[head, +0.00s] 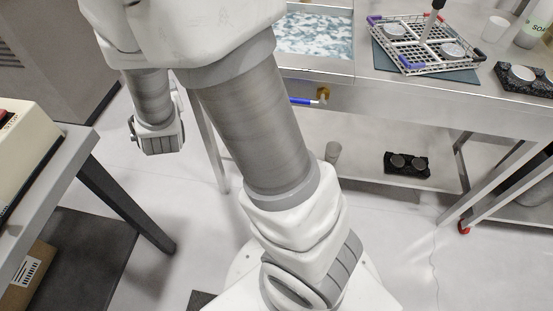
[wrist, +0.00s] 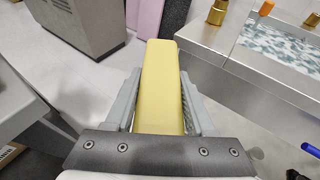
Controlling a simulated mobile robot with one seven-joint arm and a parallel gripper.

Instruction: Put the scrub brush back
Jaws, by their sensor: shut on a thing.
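My gripper (wrist: 162,95) is shut on a long, smooth yellow block (wrist: 161,85) in the wrist view. The block lies between the two grey fingers and points away from the wrist. It may be the scrub brush, but no bristles show and its underside is hidden. It is held in the air, with the pale floor below. In the head view my arm fills the middle and upper left, and neither the fingers nor the yellow block can be made out.
A steel counter has a water-filled basin (head: 314,35) and a wire rack (head: 421,45) on a dark mat. A blue-handled valve (head: 310,100) juts from its front. A cup (head: 496,28) and soap bottle (head: 531,30) stand right.

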